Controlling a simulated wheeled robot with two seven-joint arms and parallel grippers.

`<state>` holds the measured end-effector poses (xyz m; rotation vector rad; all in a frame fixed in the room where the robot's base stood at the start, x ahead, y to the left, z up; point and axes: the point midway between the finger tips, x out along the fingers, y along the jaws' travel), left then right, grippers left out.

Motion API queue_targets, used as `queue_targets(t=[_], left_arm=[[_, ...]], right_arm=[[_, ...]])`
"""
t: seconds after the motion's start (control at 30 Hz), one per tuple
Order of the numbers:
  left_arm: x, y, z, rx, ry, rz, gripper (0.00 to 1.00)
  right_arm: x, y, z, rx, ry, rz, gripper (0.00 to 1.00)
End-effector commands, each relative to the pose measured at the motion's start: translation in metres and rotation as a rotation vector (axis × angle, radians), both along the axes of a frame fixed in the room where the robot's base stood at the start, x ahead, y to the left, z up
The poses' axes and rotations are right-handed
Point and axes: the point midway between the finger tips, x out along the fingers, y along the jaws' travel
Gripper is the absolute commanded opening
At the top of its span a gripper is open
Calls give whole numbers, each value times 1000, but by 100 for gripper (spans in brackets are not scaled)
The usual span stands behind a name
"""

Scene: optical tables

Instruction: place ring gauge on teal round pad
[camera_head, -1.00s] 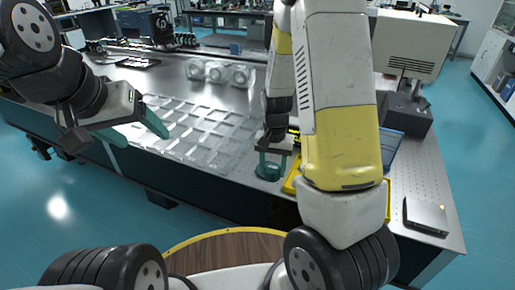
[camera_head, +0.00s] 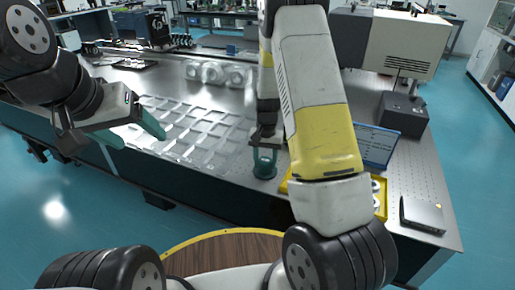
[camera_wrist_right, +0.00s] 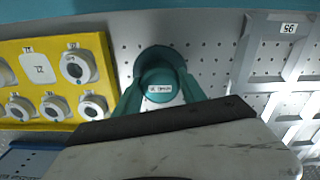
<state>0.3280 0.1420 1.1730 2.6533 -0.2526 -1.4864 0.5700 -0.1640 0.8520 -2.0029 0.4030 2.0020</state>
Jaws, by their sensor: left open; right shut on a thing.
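The teal round pad (camera_head: 265,173) stands on the perforated table near its front edge, just left of the yellow tray. In the right wrist view a round teal shape (camera_wrist_right: 160,57) shows beyond and between the fingers. My right gripper (camera_head: 265,153) is directly over the pad, fingers pointing down. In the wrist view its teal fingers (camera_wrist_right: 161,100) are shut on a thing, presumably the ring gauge. Its outline is not clear; a small white label shows between the fingers. Contact with the pad cannot be told. My left gripper (camera_head: 137,130) is open and empty over the table's left part.
A yellow tray (camera_wrist_right: 45,45) with several white ring-shaped pieces lies beside the pad. A grid of clear compartments (camera_head: 190,130) covers the table's middle. Several pale round parts (camera_head: 215,73) stand behind it.

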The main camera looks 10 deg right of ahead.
Motion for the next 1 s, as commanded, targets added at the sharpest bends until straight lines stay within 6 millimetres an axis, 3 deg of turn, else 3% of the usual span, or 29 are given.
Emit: queue_targets(t=[0.13, 0.17, 0.27, 0.67, 0.77, 1.0], left_arm=[[0, 0, 0, 0, 0, 0, 70], [0, 0, 0, 0, 0, 0, 70], [0, 0, 0, 0, 0, 0, 70], [0, 0, 0, 0, 0, 0, 70], [0, 0, 0, 0, 0, 0, 70], [0, 0, 0, 0, 0, 0, 70]], right_arm=[[0, 0, -3, 0, 0, 0, 0], [0, 0, -3, -1, 0, 0, 50], [0, 0, -3, 0, 0, 0, 70], [0, 0, 3, 0, -1, 1, 70], [1, 1, 16, 0, -3, 2, 70], [1, 1, 68, 0, -4, 2, 70]])
